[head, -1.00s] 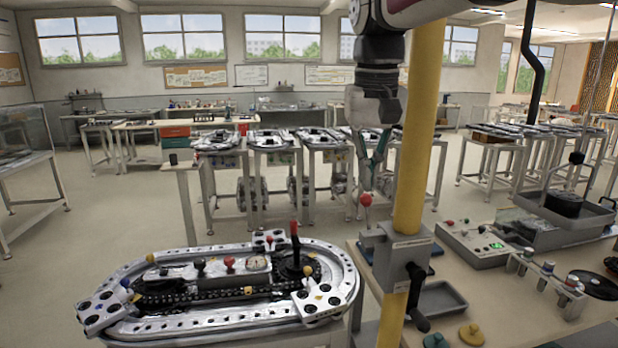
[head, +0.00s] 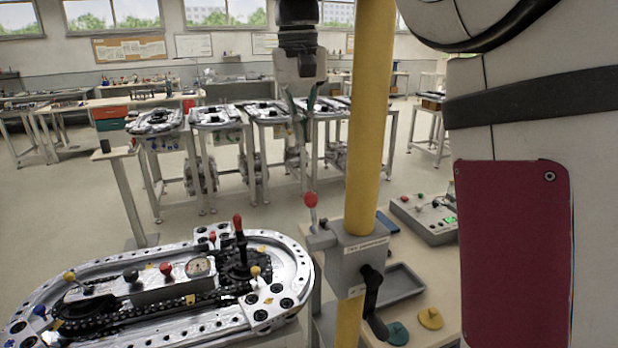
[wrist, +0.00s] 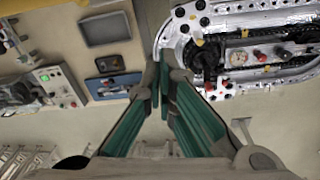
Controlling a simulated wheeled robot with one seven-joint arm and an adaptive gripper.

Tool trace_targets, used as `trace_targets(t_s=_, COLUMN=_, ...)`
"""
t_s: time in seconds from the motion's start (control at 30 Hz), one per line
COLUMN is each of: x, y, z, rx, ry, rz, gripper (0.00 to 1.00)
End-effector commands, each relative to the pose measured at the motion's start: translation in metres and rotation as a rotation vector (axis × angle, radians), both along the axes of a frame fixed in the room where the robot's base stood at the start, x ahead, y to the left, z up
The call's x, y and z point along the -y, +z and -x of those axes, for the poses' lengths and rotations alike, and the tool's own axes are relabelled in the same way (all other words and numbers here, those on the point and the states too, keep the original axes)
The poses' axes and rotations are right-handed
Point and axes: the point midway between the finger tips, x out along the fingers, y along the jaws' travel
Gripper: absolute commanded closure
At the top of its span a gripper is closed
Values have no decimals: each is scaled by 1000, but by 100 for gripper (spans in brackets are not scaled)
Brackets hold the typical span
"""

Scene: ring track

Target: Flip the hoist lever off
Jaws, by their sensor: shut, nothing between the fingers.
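A lever with a red ball knob (head: 310,199) sticks up from the left side of a grey box (head: 358,262) on a yellow post (head: 370,130). It looks like the hoist lever, though the box's label is too small to read. A black handle (head: 372,290) hangs on the box's front. My gripper (head: 304,150) points down above the red knob in the head view, apart from it in the picture; the depth between them is hard to judge. In the wrist view its teal fingers (wrist: 161,75) converge, shut and empty. I cannot make out the lever in the wrist view.
An oval ring track (head: 290,265) with several small levers stands at the lower left; it also shows in the wrist view (wrist: 195,50). A bench right of the post holds a control box (head: 425,215) and grey tray (head: 400,285). My arm fills the right side.

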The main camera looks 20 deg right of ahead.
Motion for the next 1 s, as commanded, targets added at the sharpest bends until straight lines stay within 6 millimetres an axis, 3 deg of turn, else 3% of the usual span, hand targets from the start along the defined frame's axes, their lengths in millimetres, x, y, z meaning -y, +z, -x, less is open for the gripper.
trace_targets(t_s=0.27, x=1, y=-14, z=0, rx=-3, ry=0, rz=0, gripper=100)
trace_targets(t_s=0.73, x=7, y=-102, z=-1, rx=-5, ry=0, rz=0, gripper=100)
trace_targets(t_s=1.0, x=0, y=-89, z=31, rx=0, ry=1, rz=0, gripper=100)
